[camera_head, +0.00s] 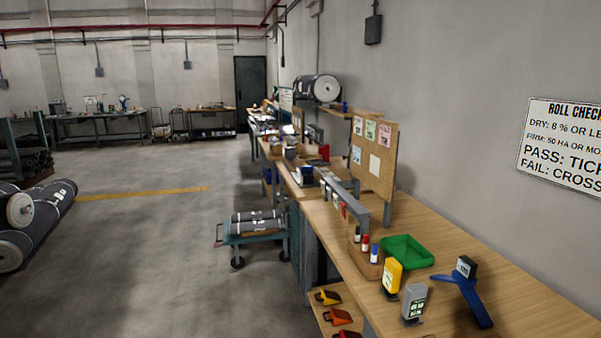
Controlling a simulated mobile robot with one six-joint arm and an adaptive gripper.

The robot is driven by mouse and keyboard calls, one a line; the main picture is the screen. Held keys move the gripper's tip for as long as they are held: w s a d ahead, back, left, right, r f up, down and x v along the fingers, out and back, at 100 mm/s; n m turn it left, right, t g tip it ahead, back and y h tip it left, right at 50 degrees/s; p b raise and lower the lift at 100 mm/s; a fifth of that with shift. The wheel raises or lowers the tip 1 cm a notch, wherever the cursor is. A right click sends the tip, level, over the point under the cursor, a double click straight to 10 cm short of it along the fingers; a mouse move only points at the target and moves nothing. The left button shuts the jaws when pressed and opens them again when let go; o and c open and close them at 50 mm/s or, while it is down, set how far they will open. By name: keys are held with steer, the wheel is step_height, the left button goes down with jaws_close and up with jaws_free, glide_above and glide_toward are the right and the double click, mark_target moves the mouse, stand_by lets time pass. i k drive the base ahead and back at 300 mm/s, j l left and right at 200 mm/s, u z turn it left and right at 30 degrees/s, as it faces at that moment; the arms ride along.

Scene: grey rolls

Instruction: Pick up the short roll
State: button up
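Grey rolls show in several places, and I cannot tell for sure which one is the short roll. Dark grey rolls (257,226) lie side by side on a low teal cart (262,238) beside the bench, with light labels on them. A thick grey roll (316,88) with a pale end lies up on a shelf along the right wall. Long grey rolls (45,212) are piled on the floor at the far left, cut off by the picture edge. My gripper is not in view.
A long wooden workbench (490,258) runs along the right wall, holding a green tray (406,251), a yellow device (392,275), a grey device (414,302) and a blue stand (468,294). The concrete floor (150,255) between the left rolls and the cart is clear.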

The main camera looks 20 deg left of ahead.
mark_target(277, 223)
steer(key=i+j+u, duration=0.65)
steer(key=i, duration=0.7)
steer(key=i+l+u, duration=0.25)
steer(key=i, duration=0.75)
steer(key=i+j, duration=0.1)
steer(key=i, duration=1.9)
steer(key=i+j+z, duration=0.1)
steer(key=i+z, duration=0.15)
steer(key=i, duration=0.25)
steer(key=i+j+z, duration=0.2)
steer(key=i, duration=0.3)
steer(key=i+j+z, duration=0.25)
steer(key=i, duration=0.25)
steer(key=i+j+z, duration=0.25)
steer(key=i+j, duration=0.15)
steer(key=i, duration=0.05)
